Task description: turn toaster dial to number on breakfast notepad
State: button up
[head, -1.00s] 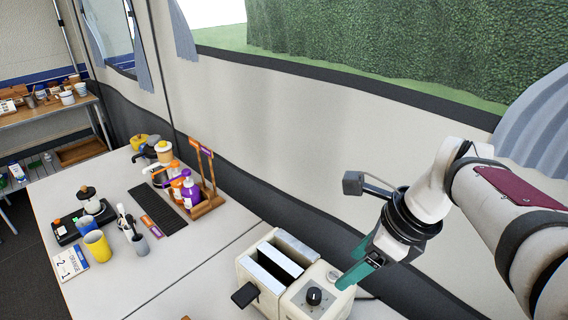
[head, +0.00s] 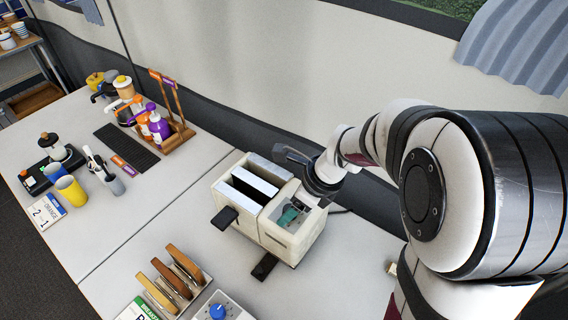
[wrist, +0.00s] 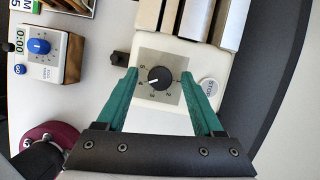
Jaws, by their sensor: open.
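The cream toaster (head: 295,238) stands on the table, with its control face also in the wrist view (wrist: 218,62). Its black dial (wrist: 158,77) sits on a grey plate numbered 1 to 5. The dial's white mark points left, near the 4. My gripper (wrist: 160,73) is open, its teal fingers on either side of the dial; contact cannot be told. In the head view my gripper (head: 292,214) is over the toaster's control end and hides the dial. A green-headed notepad (head: 140,309) is cut off at the bottom edge; its corner in the wrist view (wrist: 22,5) shows what looks like a 5.
A blue-knobbed timer (head: 218,311) and a toast rack (head: 172,284) stand in front of the toaster. A round STOP button (wrist: 208,86) is right beside the dial. The wall is close behind the toaster.

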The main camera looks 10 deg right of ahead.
grip_shut()
jog(key=shift+n, duration=0.3)
jog(key=n+g, duration=0.1)
jog(key=n, duration=0.3)
jog(key=shift+w+g+y, duration=0.1)
jog(key=shift+g+y, duration=0.3)
jog(key=n+g, duration=0.1)
jog(key=n, duration=0.2)
jog(key=n+g, duration=0.1)
jog(key=n, duration=0.1)
jog(key=shift+w+n, duration=0.15)
jog(key=shift+n, duration=0.25)
jog(key=n+g, duration=0.1)
jog(key=n, duration=0.3)
jog(key=shift+w+n+g+h, duration=0.1)
jog(key=shift+n+g+h, duration=0.2)
jog(key=shift+g+h, duration=0.1)
jog(key=n+g+h, duration=0.1)
jog(key=n, duration=0.3)
jog(key=shift+w+a+n, duration=0.1)
jog(key=shift+n, duration=0.2)
jog(key=shift+n+h, duration=0.3)
